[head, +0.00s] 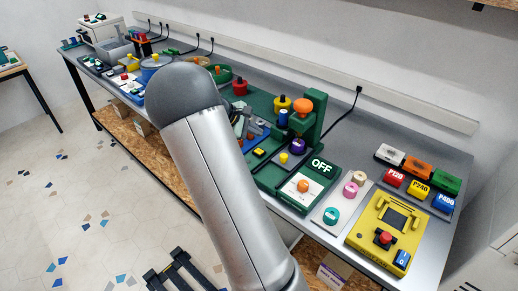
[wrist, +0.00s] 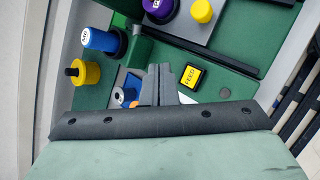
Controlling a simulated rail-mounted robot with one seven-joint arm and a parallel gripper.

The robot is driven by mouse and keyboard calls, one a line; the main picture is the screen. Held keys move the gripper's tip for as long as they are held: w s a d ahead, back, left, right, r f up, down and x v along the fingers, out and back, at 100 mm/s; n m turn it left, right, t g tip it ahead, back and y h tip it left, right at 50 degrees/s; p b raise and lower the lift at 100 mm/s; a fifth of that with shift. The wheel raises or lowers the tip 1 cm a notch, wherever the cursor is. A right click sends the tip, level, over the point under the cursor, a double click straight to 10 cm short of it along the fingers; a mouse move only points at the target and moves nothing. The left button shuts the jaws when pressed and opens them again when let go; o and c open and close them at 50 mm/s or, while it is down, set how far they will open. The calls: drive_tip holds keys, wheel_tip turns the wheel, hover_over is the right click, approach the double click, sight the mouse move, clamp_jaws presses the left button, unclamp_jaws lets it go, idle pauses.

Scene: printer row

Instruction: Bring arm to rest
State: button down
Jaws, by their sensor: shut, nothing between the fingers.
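My gripper (wrist: 160,82) is shut and empty in the wrist view, its two dark fingers side by side above the green machine (wrist: 222,58). In the head view my arm crosses the middle of the picture, and part of my gripper (head: 245,122) shows behind it, over the same green machine (head: 322,168). The arm hides much of the gripper. A yellow FEED button (wrist: 191,76) lies to the right of the fingers in the wrist view. A blue part with a pale round top (wrist: 128,92) is to their left; I cannot tell whether they touch anything.
A blue-capped knob (wrist: 100,40), a yellow knob (wrist: 84,73) and a purple knob (wrist: 160,8) stand around my gripper. The green machine's OFF panel (head: 320,165) and a yellow device (head: 387,232) are to the right.

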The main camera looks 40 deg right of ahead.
drive_tip(key=shift+a, duration=0.1)
idle(0.7)
drive_tip(key=s+a+m+t+y, duration=0.1)
drive_tip(key=s+a+m+y, duration=0.2)
drive_tip(key=s+a, duration=1)
drive_tip(key=s+a+r+m+t+y+b, duration=0.1)
drive_tip(key=s+a+m+y, duration=0.2)
drive_tip(key=s+a, duration=0.9)
drive_tip(key=a+y, duration=0.3)
drive_tip(key=a, duration=0.2)
drive_tip(key=shift+s+a+r+t+b, duration=0.3)
drive_tip(key=shift+s, duration=0.1)
drive_tip(key=shift+f, duration=0.15)
wheel_tip(320, 180, down, 25)
drive_tip(key=g+b, duration=0.1)
drive_tip(key=b, duration=2.2)
drive_tip(key=shift+d, duration=0.2)
